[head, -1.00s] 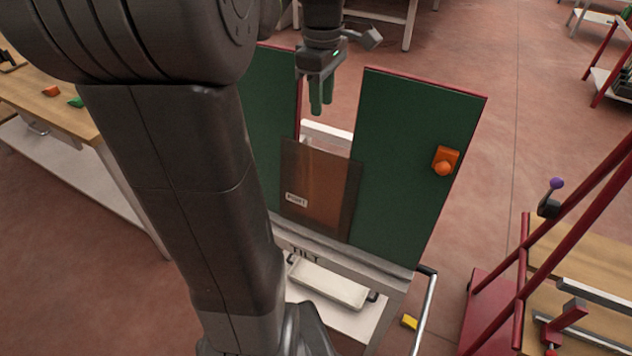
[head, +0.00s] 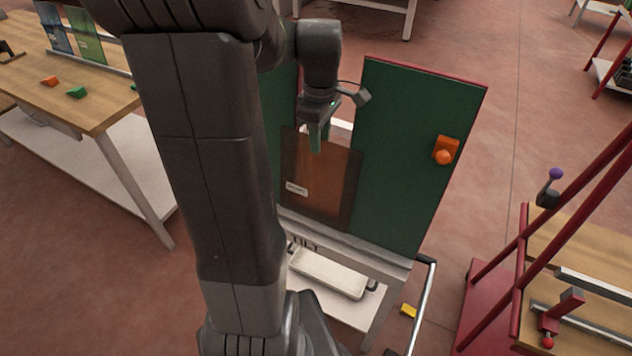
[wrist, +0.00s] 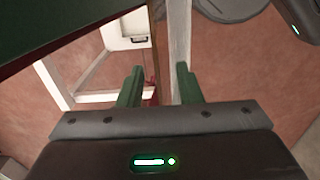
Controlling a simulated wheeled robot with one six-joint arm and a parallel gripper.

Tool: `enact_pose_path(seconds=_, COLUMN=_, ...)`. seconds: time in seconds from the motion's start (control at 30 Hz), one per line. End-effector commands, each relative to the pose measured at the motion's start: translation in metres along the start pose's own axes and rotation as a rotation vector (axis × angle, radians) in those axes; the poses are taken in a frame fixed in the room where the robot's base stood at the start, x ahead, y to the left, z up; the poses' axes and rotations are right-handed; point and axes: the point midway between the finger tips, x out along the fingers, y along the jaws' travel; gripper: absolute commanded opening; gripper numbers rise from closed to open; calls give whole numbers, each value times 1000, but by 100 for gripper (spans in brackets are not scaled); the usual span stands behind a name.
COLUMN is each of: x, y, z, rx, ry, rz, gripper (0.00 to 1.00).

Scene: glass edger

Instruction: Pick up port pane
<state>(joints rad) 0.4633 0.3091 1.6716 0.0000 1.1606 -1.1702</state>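The port pane (head: 325,187) is a brown tinted see-through sheet with a white label. It stands tilted in the gap between two dark green boards, its lower edge at the pale rail. My gripper (head: 316,143) points down at the pane's upper edge, and its green fingertips overlap the pane's top in the head view. In the wrist view my gripper (wrist: 159,80) has its two green fingers clearly apart. A thin brownish strip shows between them, perhaps the pane's edge; I cannot tell whether either finger touches it.
The right green board (head: 413,150) bears an orange knob (head: 444,155). A white tray (head: 328,274) sits below the rail. A wooden table (head: 95,105) stands left, and a red-framed bench (head: 575,265) stands right.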

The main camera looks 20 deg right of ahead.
Motion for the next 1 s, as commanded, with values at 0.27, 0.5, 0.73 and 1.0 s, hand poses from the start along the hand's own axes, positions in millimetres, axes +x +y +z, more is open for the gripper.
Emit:
enact_pose_path(seconds=0.27, x=0, y=0, z=0, rx=0, ry=0, rz=0, gripper=10)
enact_pose_path(seconds=0.5, x=0, y=0, z=0, rx=0, ry=0, rz=0, gripper=0)
enact_pose_path(seconds=0.73, x=0, y=0, z=0, rx=0, ry=0, rz=1, gripper=0)
enact_pose_path(seconds=1.0, x=-1, y=0, z=0, rx=0, ry=0, rz=2, gripper=0)
